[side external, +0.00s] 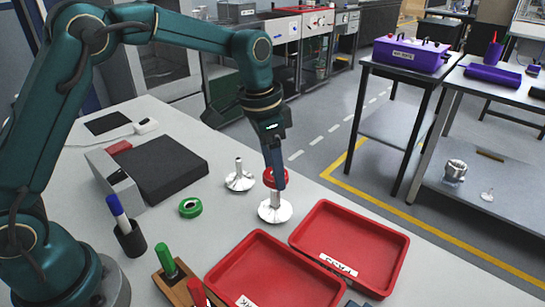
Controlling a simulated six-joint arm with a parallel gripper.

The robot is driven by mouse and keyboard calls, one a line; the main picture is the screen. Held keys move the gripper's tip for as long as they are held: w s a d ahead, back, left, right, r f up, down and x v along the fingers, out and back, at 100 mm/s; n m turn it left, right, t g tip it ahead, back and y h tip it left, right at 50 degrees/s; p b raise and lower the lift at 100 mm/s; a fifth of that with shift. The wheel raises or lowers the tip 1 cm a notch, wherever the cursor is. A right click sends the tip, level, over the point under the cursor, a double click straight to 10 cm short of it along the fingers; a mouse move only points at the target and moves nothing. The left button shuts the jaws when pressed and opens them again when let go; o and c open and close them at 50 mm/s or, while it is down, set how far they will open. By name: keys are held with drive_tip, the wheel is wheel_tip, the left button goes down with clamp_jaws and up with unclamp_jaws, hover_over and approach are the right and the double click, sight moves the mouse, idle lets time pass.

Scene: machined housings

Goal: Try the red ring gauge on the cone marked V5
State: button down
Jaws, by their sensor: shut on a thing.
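My gripper (275,182) points down over the table and is shut on the red ring gauge (268,177). The ring is partly hidden by a gripper finger. It is at about the top of the stem of the nearer silver cone (275,212), which stands upright on a wide round base. I cannot tell whether the ring is around the stem or just above or beside it. A second silver cone (240,181) stands upright behind and to the left. No V5 marking can be read on either cone.
A green ring (190,207) lies left of the cones. Two red trays (275,272) (350,245) lie in front, both empty. A black plate (155,168), a pen cup (130,240) and a wooden holder (178,285) with green and red handles stand at left.

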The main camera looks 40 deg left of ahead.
drive_tip(key=shift+r, duration=0.9)
drive_tip(key=shift+r, duration=2.55)
